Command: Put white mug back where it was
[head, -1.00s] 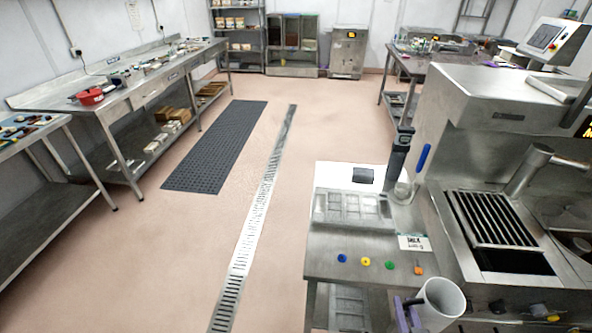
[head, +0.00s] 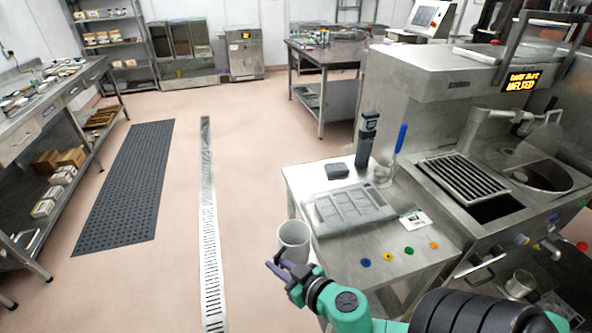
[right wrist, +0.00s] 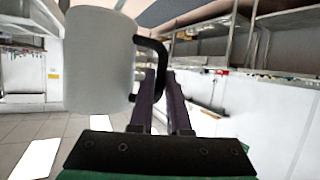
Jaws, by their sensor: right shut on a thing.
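The white mug (head: 294,241) is held in my right gripper (head: 277,269), off the front left edge of the steel side table (head: 345,258). In the right wrist view the mug (right wrist: 100,62) is upright, with its dark handle (right wrist: 152,62) toward the purple fingers of the gripper (right wrist: 163,88). The fingers are shut on the handle. The mug's original place cannot be told from these frames. My left gripper is not in view.
The side table holds a mould tray (head: 348,207), a black block (head: 337,170), a dark upright device (head: 367,138) and several coloured buttons. The melting machine (head: 425,95) stands to the right. Open floor (head: 235,150) lies to the left, with a black mat (head: 125,187).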

